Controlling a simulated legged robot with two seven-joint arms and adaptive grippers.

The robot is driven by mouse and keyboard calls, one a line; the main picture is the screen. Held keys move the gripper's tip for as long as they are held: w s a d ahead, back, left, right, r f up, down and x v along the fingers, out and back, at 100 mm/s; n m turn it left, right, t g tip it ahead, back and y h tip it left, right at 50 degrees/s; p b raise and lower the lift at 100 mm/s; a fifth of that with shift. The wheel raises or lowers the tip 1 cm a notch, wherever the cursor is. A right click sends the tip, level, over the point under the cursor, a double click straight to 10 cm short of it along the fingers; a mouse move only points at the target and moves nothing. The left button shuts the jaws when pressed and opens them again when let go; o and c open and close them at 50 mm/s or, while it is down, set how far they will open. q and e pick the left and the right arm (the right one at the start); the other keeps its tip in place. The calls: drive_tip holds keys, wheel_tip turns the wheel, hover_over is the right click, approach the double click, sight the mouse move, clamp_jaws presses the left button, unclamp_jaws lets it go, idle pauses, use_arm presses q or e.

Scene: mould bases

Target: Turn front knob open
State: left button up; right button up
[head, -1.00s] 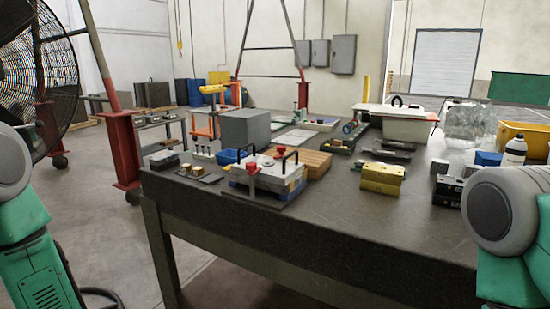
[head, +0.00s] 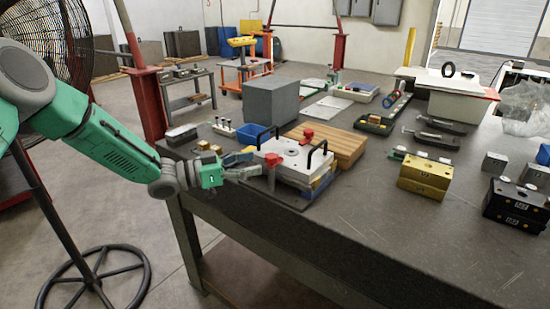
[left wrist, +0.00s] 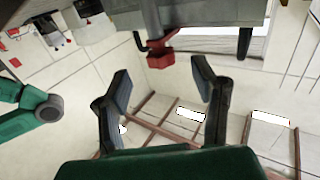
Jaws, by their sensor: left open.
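The mould base (head: 299,164) has a white top plate with two black handles and stands near the table's left front edge. The red front knob (head: 273,159) is on its near side; another red knob (head: 307,136) is at the back. My left gripper (head: 250,168) is open, just left of the front knob. In the left wrist view, a red knob (left wrist: 162,58) shows just beyond and between the spread fingertips (left wrist: 160,74); the fingers look apart from it. My right gripper is not in view.
A grey block (head: 272,104), a blue bin (head: 250,135) and a wooden slatted block (head: 338,146) stand close behind the mould base. A yellow block (head: 425,176) and black blocks (head: 515,205) are to the right. The table front centre (head: 350,220) is clear.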

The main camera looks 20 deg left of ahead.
sight(266, 162)
use_arm(q)
drive_tip(key=x, duration=0.4)
drive_tip(key=shift+w+d, duration=0.55)
drive_tip(key=shift+w, duration=0.1)
drive_tip(key=shift+d, duration=0.15)
drive_tip(key=shift+d, duration=0.1)
clamp_jaws()
